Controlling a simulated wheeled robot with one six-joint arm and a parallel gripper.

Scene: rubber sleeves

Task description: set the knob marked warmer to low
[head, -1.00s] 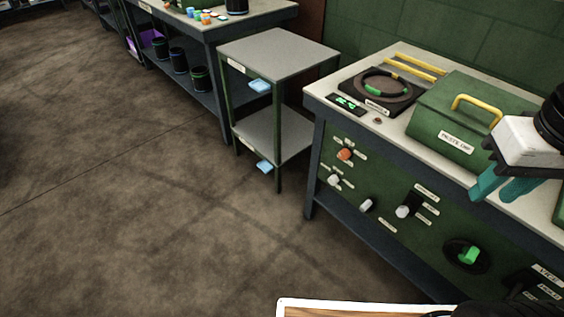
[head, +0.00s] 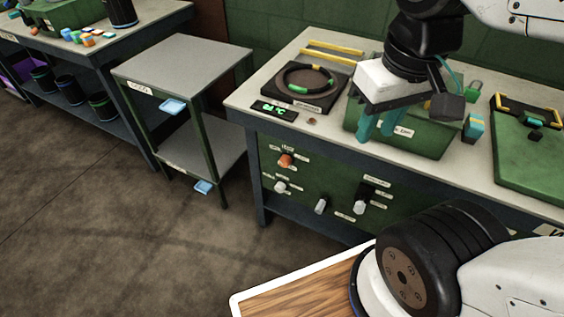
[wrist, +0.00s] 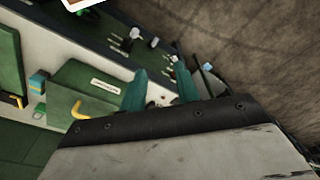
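A green front panel (head: 335,182) under the bench top carries several knobs with small white labels. An orange knob (head: 285,160) is at upper left, a pale knob (head: 280,187) below it, another pale knob (head: 321,206) lower right, and a pale-tipped control on a black plate (head: 361,206) further right. The labels are too small to read, so I cannot tell which is marked warmer. My gripper (head: 378,132) has teal fingers and appears in front of the green box, above and right of the knobs. In the wrist view my gripper (wrist: 159,68) shows its fingers apart with nothing between them.
On the bench stand a green box (head: 425,138) with a yellow handle, a black plate with a ring (head: 307,80), a green digital display (head: 274,110) and a green board (head: 535,160). A grey two-shelf stand (head: 185,65) is left of the bench. Open floor lies in front.

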